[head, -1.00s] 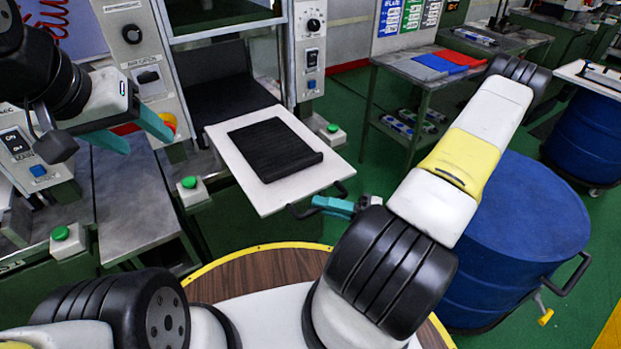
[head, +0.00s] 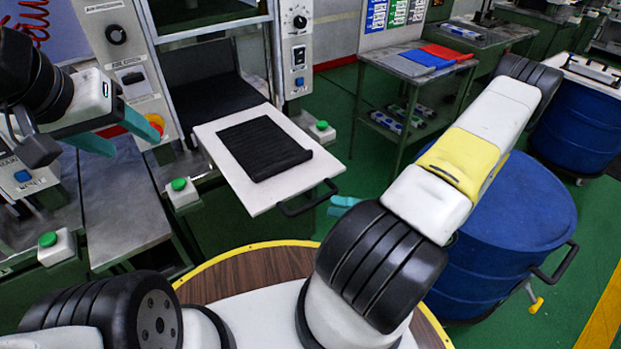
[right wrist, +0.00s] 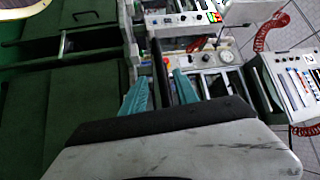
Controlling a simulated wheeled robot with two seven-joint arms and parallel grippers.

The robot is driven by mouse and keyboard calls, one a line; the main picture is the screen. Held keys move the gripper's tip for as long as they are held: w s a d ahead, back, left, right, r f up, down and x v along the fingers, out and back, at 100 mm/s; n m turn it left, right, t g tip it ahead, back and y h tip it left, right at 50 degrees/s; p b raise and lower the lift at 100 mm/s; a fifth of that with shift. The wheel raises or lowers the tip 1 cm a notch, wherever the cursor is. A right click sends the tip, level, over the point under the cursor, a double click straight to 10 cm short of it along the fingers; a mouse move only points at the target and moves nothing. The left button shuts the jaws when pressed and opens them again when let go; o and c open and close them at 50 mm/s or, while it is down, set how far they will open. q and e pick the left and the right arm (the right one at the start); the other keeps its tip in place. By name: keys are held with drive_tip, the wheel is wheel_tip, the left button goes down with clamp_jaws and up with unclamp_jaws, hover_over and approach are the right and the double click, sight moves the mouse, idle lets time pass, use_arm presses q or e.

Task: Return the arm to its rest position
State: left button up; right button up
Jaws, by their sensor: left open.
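My left gripper (head: 133,140) is at the upper left of the head view, its teal fingers spread and empty in front of the machine's control panel. My right arm reaches up the right side of the head view. The teal fingers of my right gripper (head: 345,203) show just right of the tray's black handle, partly hidden by my arm. In the right wrist view my right gripper (right wrist: 160,82) has its two fingers apart. A dark bar shows between them, and I cannot tell whether they touch it.
A white tray (head: 226,165) with a black ribbed slab (head: 262,148) juts from the machine. Blue drums (head: 520,215) stand at the right. A side table (head: 400,66) holds blue and red pieces. Green buttons on boxes flank the tray.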

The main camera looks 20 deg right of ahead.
drive_tip(key=shift+s+d+f, duration=0.1)
drive_tip(key=shift+s+d, duration=0.25)
drive_tip(key=shift+d, duration=0.3)
drive_tip(key=a+r+n+g+h, duration=0.1)
drive_tip(key=a+r+h, duration=0.2)
drive_tip(key=r, duration=0.6)
drive_tip(key=a+r+n+h, duration=0.2)
drive_tip(key=a+r+h, duration=0.1)
drive_tip(key=r+h, duration=0.4)
drive_tip(key=a+r+n+g+h, duration=0.1)
drive_tip(key=a+r+h, duration=0.2)
drive_tip(key=r, duration=1)
drive_tip(key=shift+a+g+h, duration=0.15)
drive_tip(key=shift+g+h, duration=0.15)
drive_tip(key=shift+h, duration=0.7)
